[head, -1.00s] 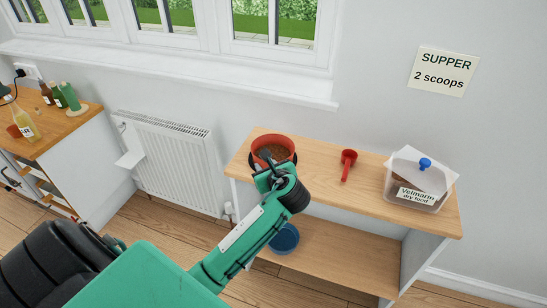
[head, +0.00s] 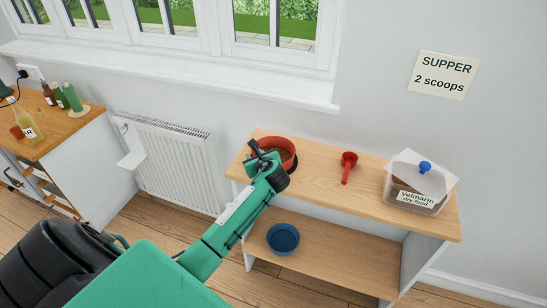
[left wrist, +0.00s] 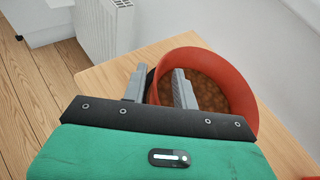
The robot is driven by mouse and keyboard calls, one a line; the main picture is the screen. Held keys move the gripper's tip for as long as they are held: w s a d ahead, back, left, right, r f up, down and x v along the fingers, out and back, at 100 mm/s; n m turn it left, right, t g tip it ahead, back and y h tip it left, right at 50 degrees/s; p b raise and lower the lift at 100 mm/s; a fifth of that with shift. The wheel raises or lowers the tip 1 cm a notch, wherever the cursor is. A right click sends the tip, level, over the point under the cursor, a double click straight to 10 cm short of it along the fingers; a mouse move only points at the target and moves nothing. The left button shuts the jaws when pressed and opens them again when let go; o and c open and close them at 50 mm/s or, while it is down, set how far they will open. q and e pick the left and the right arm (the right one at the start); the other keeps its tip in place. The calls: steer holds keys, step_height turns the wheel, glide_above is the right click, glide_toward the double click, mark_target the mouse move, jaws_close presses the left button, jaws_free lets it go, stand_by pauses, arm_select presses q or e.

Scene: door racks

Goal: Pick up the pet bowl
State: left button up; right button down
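A red bowl (head: 287,144) with brown kibble in it stands on the top board of the wooden shelf unit, near its left end. In the left wrist view the red bowl (left wrist: 240,96) shows its kibble and a dark outer band. My left gripper (head: 257,149) is open at the bowl's left rim. In the left wrist view its fingers (left wrist: 158,84) have a gap between them; one is outside the bowl wall and the other overlaps the inside. Contact cannot be told. A blue bowl (head: 283,239) sits on the lower shelf. My right gripper is not in view.
A red scoop (head: 348,166) lies right of the bowl on the top board (head: 318,184). A clear dry-food tub (head: 413,198) stands at the right end. A white radiator (head: 178,165) is left of the unit. A wall note reads "SUPPER 2 scoops" (head: 443,75).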

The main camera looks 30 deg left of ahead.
arm_select(q)
jaws_close()
steer(key=shift+r, duration=0.1)
